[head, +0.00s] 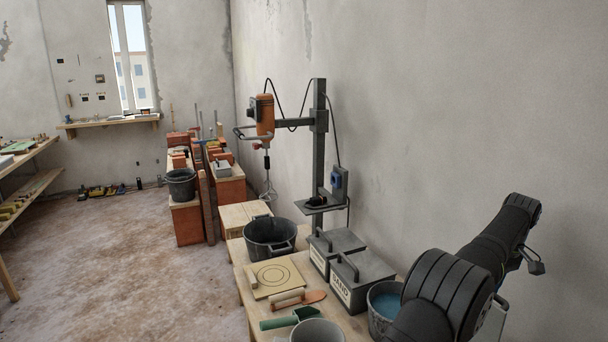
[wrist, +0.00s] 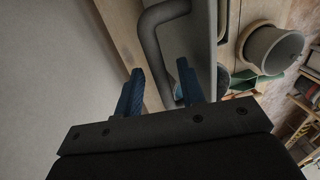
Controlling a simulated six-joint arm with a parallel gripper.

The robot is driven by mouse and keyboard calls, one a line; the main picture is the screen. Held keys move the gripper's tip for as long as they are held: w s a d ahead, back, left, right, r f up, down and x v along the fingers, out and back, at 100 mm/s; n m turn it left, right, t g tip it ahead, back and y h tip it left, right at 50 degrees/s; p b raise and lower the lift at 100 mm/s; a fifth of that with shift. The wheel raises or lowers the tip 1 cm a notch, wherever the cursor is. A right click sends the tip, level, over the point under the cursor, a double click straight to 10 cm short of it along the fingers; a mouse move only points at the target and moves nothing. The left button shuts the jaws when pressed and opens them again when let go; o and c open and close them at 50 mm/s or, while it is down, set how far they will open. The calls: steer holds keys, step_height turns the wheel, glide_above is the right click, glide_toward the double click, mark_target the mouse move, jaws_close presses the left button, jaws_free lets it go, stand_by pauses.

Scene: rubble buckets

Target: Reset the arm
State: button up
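My arm (head: 490,250) reaches up and back on the right side of the head view, beside the wall. My gripper (wrist: 160,72) shows in the wrist view with two blue fingers spread apart. No object is clearly held between them. A thick grey curved handle (wrist: 150,45) appears beyond the fingers, partly lined up with the gap; I cannot tell how far away it is. The fingertips cannot be made out in the head view.
The bench holds a black bucket (head: 270,237), two grey lidded boxes (head: 360,280), one labelled SAND, a water bucket (head: 383,310), a green scoop (head: 290,318), a trowel (head: 300,298) and a grey bucket (head: 318,333). A mixer stand (head: 319,150) rises behind. Open floor lies left.

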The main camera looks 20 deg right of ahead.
stand_by(0.3)
steer(key=r, duration=0.4)
steer(key=shift+s, duration=0.35)
steer(key=s+a+r, duration=0.2)
steer(key=s+r, duration=0.5)
steer(key=s, duration=0.4)
steer(key=w+f, duration=0.2)
steer(key=w, duration=0.1)
steer(key=w+d+f, duration=0.1)
steer(key=w+f, duration=0.1)
steer(key=w, duration=0.2)
steer(key=w+f, duration=0.2)
steer(key=w, duration=0.1)
steer(key=shift+w+d+f, duration=0.25)
steer(key=shift+d+f, duration=0.1)
steer(key=shift+d, duration=0.05)
steer(key=f, duration=0.2)
steer(key=w+f, duration=0.1)
steer(key=f, duration=0.1)
steer(key=shift+f, duration=0.15)
steer(key=shift+w+a+h, duration=0.1)
steer(key=shift+a+h, duration=0.2)
steer(key=shift+a, duration=0.1)
